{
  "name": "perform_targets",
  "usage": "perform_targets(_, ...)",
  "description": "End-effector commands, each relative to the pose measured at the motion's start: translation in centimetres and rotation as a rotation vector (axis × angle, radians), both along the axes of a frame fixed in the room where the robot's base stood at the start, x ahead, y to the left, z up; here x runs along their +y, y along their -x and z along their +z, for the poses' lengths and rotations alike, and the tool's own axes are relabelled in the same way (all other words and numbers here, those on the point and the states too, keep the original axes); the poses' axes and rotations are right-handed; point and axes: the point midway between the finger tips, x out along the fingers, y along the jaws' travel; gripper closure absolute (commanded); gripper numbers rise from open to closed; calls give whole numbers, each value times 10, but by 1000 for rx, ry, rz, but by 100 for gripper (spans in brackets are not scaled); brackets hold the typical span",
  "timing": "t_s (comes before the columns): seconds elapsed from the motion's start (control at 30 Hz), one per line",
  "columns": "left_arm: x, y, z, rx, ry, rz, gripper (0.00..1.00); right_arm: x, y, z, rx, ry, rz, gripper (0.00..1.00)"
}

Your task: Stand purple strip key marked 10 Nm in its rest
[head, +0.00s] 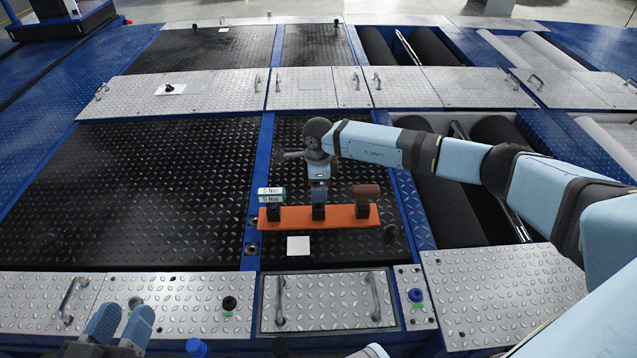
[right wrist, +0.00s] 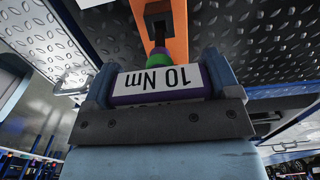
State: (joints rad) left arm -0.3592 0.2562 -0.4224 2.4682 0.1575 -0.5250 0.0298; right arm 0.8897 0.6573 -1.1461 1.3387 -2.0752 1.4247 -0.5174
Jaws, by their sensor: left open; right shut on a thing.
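The purple strip key (right wrist: 160,84) has a white label reading 10 Nm, upside down in the right wrist view. My right gripper (right wrist: 161,74) is shut on it, one blue finger at each end. A green collar (right wrist: 158,60) and a dark shaft point toward the orange rack (right wrist: 174,14). In the head view my right gripper (head: 319,182) is above the middle rest (head: 319,212) of the orange rack (head: 342,217). I cannot tell whether the shaft is inside the rest. My left gripper (head: 124,316) is open and empty at the bottom left.
A teal key marked 5 Nm (head: 271,194) stands at the rack's left end. A brown-headed key (head: 366,190) stands at its right end. A white square (head: 298,246) lies in front. Metal handles (head: 375,296) and a blue knob (head: 416,295) are nearer me.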

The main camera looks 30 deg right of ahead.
Motion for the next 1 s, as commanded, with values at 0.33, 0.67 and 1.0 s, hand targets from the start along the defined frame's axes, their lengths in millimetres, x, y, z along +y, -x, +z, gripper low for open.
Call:
perform_targets(0.33,0,1,5,-4,3,0,57,0,0,1,-1,0,0,74)
perform_targets(0.67,0,0,2,-3,3,1,57,0,0,-3,0,-1,0,74)
perform_targets(1.0,0,0,-5,-3,2,0,57,0,-1,-14,-1,0,0,74)
